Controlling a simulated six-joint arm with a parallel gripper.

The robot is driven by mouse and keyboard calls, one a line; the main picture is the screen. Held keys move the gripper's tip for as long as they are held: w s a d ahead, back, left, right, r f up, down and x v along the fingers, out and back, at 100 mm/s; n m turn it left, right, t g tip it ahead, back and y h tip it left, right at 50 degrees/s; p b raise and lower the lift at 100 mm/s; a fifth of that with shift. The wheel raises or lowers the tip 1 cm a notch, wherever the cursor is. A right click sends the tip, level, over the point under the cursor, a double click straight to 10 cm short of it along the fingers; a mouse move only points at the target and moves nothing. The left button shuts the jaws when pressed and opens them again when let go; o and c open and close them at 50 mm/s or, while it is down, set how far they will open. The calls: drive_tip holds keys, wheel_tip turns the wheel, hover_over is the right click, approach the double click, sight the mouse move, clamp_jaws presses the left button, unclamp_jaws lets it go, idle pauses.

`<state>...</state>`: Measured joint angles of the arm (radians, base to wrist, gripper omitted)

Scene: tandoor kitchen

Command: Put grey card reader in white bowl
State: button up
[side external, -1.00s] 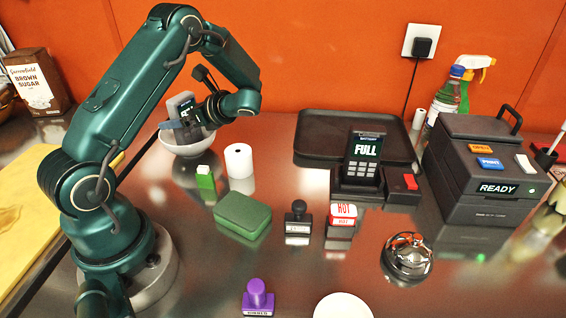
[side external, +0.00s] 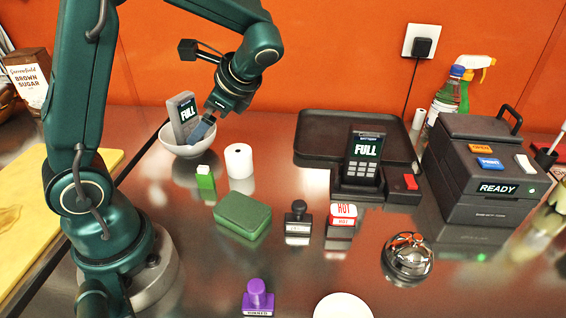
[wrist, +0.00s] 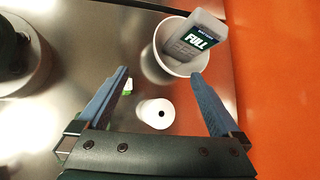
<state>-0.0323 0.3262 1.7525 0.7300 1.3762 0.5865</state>
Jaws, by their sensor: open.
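The grey card reader (side external: 181,112) stands tilted inside the white bowl (side external: 178,149), its screen reading FULL and its top above the rim. In the wrist view the card reader (wrist: 194,38) leans in the bowl (wrist: 149,66) ahead of my fingers. My gripper (side external: 205,122) is above and to the right of the bowl. In the wrist view my gripper (wrist: 160,85) has its two fingers wide apart with nothing between them, clear of the card reader. A second, dark card reader (side external: 363,155) stands in a dock on the right.
A white paper roll (side external: 239,161) and a green-and-white block (side external: 205,180) stand just right of the bowl. A black tray (side external: 325,124) and a printer (side external: 483,165) are farther right.

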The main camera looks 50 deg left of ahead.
drive_tip(key=s+d+r+n+t+h, duration=0.1)
drive_tip(key=s+d+n+t+h, duration=0.2)
drive_tip(key=d, duration=0.5)
drive_tip(key=s+d+r+n+t+h, duration=0.2)
drive_tip(key=s+d+n+t+h, duration=0.1)
drive_tip(key=d+n+t+h, duration=0.2)
drive_tip(key=shift+d+n, duration=0.7)
drive_tip(key=shift+d, duration=0.7)
